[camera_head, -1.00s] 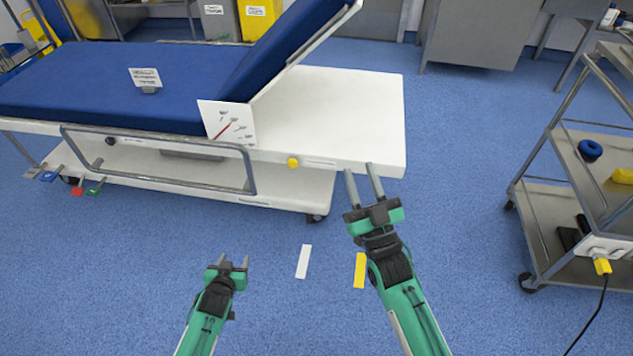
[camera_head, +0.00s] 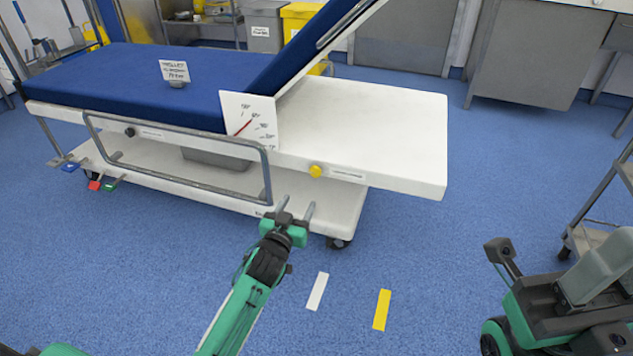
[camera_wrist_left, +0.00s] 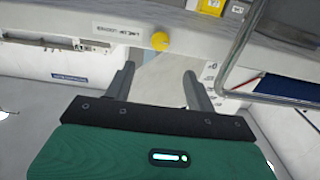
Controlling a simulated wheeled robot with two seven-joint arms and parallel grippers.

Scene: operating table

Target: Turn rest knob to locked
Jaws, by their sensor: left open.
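A round yellow knob (camera_head: 315,171) sits on the white side edge of the operating table (camera_head: 400,150), left of a small label strip. In the left wrist view the yellow knob (camera_wrist_left: 160,41) shows just beyond the fingertips, roughly between them in line. A dark knob (camera_head: 130,132) with another label sits further left on the same edge.
A metal side rail (camera_head: 185,178) hangs along the table just left of the yellow knob. An angle scale plate (camera_head: 250,120) stands above the edge by the raised backrest. A metal trolley (camera_head: 590,235) is at the right. White and yellow strips lie on open blue floor.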

